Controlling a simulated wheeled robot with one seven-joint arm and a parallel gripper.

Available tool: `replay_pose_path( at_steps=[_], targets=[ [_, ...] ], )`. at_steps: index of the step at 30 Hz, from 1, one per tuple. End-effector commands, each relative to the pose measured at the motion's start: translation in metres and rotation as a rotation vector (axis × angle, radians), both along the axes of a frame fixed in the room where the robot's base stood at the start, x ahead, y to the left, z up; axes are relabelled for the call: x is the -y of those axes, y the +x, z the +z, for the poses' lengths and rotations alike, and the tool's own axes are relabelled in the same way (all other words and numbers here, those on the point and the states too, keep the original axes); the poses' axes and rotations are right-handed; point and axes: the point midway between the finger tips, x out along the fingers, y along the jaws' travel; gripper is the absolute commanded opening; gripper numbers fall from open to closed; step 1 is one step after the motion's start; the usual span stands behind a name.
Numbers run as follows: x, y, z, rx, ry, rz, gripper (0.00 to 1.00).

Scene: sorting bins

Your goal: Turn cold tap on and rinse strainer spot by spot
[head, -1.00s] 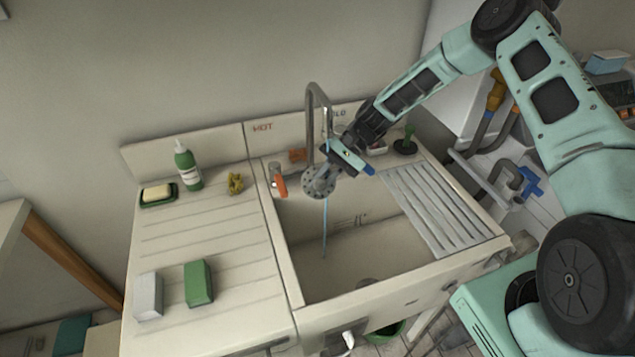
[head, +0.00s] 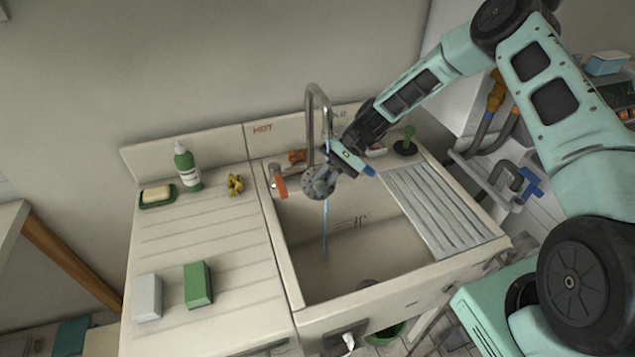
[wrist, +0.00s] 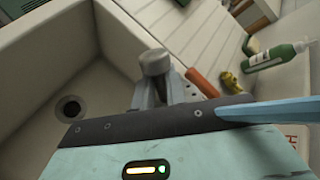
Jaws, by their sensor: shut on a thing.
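The round grey strainer (head: 318,183), dotted with small holes, is held in the air above the basin, under the tap spout. My gripper (head: 338,174) is shut on it from the right. In the wrist view, my gripper's fingers (wrist: 158,92) close on a grey, round-topped part of the strainer (wrist: 155,62). The tall curved metal tap (head: 310,100) is running: a thin blue stream of water (head: 325,235) falls below the strainer into the basin. The orange-red hot handle (head: 297,156) is by the HOT label. The cold handle is hidden behind my arm, which partly covers the COLD label.
The basin (head: 290,250) has a drain (wrist: 70,107). A ribbed drainboard (head: 435,210) lies at its right. An orange-handled item (head: 281,187) is at the basin's left rim.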

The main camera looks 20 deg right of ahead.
Motion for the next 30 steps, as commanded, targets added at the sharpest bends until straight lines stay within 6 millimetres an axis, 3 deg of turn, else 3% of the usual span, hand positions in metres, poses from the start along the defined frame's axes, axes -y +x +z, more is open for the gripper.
replay_pose_path(
  at_steps=[17, 30],
  targets=[
    [0.000, -0.003, 0.000, 0.001, 0.000, -0.001, 0.00],
    [0.001, 0.009, 0.000, 0.000, 0.000, -0.002, 0.00]
  ],
)
